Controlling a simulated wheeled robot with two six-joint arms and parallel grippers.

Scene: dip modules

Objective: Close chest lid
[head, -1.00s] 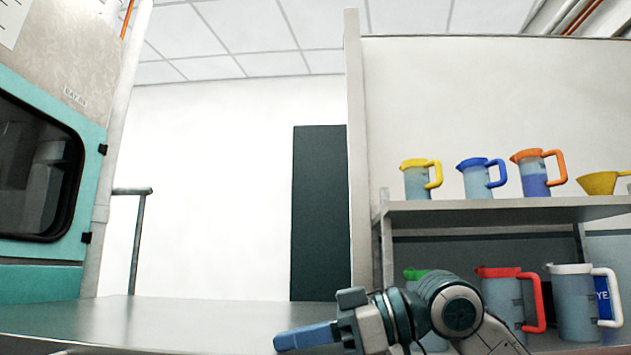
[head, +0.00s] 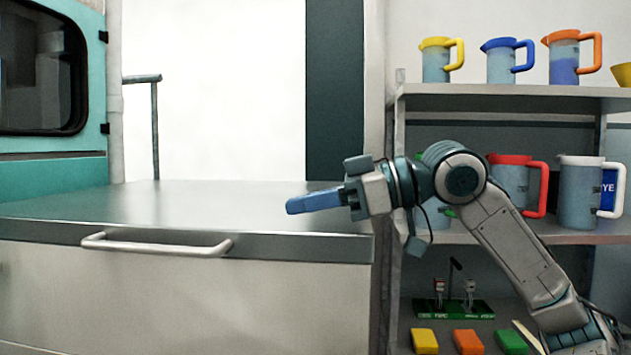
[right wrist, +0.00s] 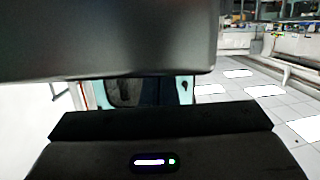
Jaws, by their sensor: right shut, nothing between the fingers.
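The chest (head: 200,300) is a large metallic box at the lower left of the head view. Its grey lid (head: 190,205) lies flat and level across the top, with a bar handle (head: 155,245) along the front. My right gripper (head: 290,206) is shut and empty, with blue fingers pointing left over the right part of the lid. I cannot tell whether the fingers touch the lid. In the right wrist view, a blurred grey surface fills the upper left, and I cannot tell what it is. My left gripper is not in view.
To the right, a shelf unit (head: 520,97) holds several coloured-handle jugs, with a green board (head: 453,309) and coloured blocks lower down. A teal machine (head: 50,180) with a dark window stands at the left. A grey post (head: 155,130) rises behind the lid.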

